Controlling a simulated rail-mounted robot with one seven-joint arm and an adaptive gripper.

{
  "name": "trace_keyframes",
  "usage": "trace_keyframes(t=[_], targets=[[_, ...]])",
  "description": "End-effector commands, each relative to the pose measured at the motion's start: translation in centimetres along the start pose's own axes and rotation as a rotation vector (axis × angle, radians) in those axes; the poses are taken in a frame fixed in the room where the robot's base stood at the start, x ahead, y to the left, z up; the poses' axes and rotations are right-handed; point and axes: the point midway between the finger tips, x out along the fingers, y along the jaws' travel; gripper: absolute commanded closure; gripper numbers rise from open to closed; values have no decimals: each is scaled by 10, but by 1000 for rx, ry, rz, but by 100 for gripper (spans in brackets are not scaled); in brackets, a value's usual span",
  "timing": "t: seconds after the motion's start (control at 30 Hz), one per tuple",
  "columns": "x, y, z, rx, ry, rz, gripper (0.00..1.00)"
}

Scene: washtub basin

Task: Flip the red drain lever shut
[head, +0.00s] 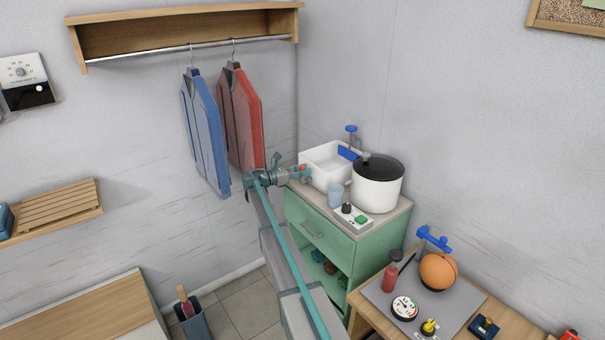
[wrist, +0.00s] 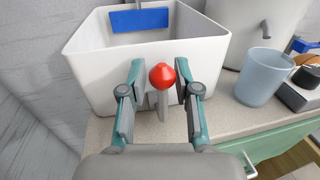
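The red drain lever (wrist: 162,77) has a round red knob on a grey stem, at the front of the white washtub basin (wrist: 80,66). In the head view the red knob (head: 303,168) shows small at the basin's (head: 316,155) front left corner. My gripper (wrist: 158,100) is open, with one finger on each side of the lever. Gaps show between the fingers and the knob in the wrist view. In the head view my gripper (head: 296,173) reaches the lever from the left. The lever's lower base is partly hidden.
A pale blue cup (wrist: 260,77) stands right of the basin on the counter (wrist: 230,124). A white pot with a dark lid (head: 377,190) and a small control box (head: 353,217) are close by. A blue tap (head: 351,130) rises behind the basin.

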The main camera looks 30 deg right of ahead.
Motion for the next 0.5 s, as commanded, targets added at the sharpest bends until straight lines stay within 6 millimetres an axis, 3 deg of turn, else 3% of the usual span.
trace_keyframes(t=[0.27, 0.5], targets=[[-3, -1, -4, -2, 4, -1, 69], [-26, -1, -4, -2, 4, -1, 69]])
